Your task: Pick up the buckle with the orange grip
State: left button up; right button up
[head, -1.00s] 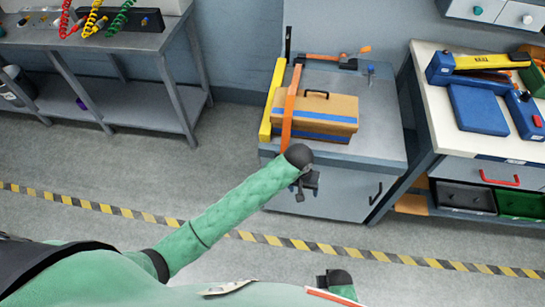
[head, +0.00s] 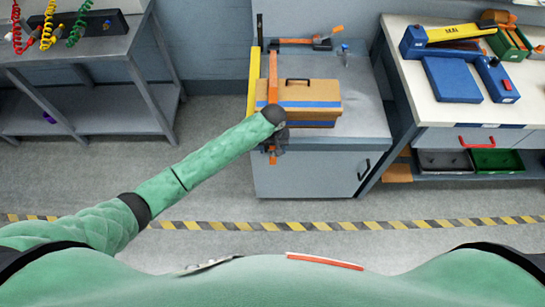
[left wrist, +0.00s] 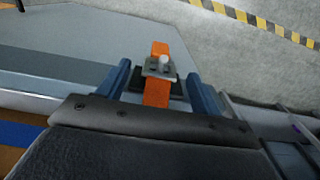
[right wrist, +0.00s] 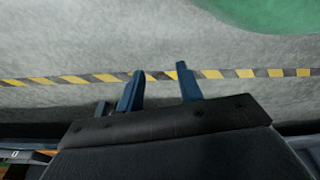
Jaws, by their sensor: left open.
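A grey metal buckle (left wrist: 160,67) with a pale round knob sits on an orange strap (left wrist: 156,93) in the left wrist view. It lies between the two blue fingers of my left gripper (left wrist: 152,80), which is open; I see no finger closed on it. In the head view my left gripper (head: 272,148) is at the front edge of the grey cabinet, by the hanging strap end (head: 272,159). A dark ratchet with an orange grip (head: 337,30) lies at the back of the cabinet top. My right gripper (right wrist: 160,88) is open and empty above the floor.
A tan and blue box (head: 325,92) stands on the grey cabinet (head: 360,110), with the orange strap over it and a yellow post (head: 253,85) at its left. A workbench (head: 400,32) stands right, a grey table (head: 85,45) left. The floor in front is clear.

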pick_arm(q)
jog(key=shift+f+p, duration=0.6)
jog(key=shift+f, duration=1.75)
pick_arm(e)
jog(key=shift+s+d+f, duration=0.3)
jog(key=shift+s+f, duration=0.2)
jog(key=shift+s, duration=0.05)
jog(key=shift+s+d+f, duration=0.25)
jog(key=shift+s+f, duration=0.2)
jog(key=shift+s, duration=0.1)
pick_arm(q)
jog(key=shift+c, duration=0.4)
jog(key=c, duration=1)
pick_arm(e)
jog(key=shift+w+d, duration=0.15)
